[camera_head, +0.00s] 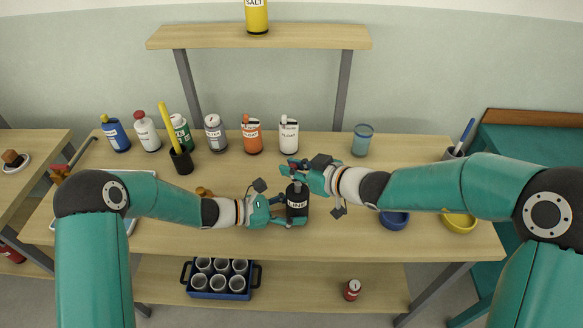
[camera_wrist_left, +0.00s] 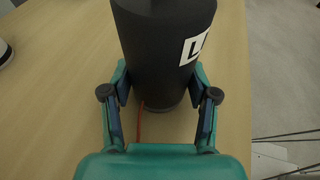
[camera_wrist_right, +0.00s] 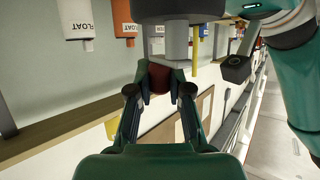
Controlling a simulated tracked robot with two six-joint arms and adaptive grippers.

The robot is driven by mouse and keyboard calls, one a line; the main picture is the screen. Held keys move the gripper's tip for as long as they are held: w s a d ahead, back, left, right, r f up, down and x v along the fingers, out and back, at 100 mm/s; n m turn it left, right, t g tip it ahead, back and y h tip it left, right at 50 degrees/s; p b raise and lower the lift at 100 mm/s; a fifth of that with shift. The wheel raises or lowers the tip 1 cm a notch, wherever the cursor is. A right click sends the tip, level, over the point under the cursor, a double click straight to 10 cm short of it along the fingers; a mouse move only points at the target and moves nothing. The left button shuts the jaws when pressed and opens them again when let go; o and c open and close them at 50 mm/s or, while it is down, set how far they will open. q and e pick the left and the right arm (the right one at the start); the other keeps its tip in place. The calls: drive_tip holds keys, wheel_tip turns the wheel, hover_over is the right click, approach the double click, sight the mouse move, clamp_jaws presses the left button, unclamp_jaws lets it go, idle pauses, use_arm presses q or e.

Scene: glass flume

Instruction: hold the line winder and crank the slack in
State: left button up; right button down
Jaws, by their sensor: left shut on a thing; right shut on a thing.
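The line winder (camera_head: 297,204) is a black upright cylinder with a white LINE label, standing near the middle of the table. My left gripper (camera_head: 288,212) is shut around its body from the left; the left wrist view shows a finger on each side of the black body (camera_wrist_left: 165,45). A thin orange line (camera_wrist_left: 138,122) hangs beside it there. My right gripper (camera_head: 294,168) is above the winder, shut on the dark red crank knob (camera_wrist_right: 160,78), shown between its fingertips in the right wrist view. The crank arm is largely hidden in the head view.
Several bottles line the table's back, including an orange float bottle (camera_head: 251,137) and a white one (camera_head: 288,137). A clear cup (camera_head: 362,140) stands right of them. A blue bowl (camera_head: 394,220) and a yellow bowl (camera_head: 459,222) sit under my right arm.

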drive_tip(key=shift+w+d+r+t, duration=0.1)
drive_tip(key=shift+r+t, duration=0.05)
drive_tip(key=shift+t, duration=0.25)
drive_tip(key=c, duration=1)
unclamp_jaws()
drive_tip(key=shift+c, duration=0.2)
drive_tip(key=v, duration=1.2)
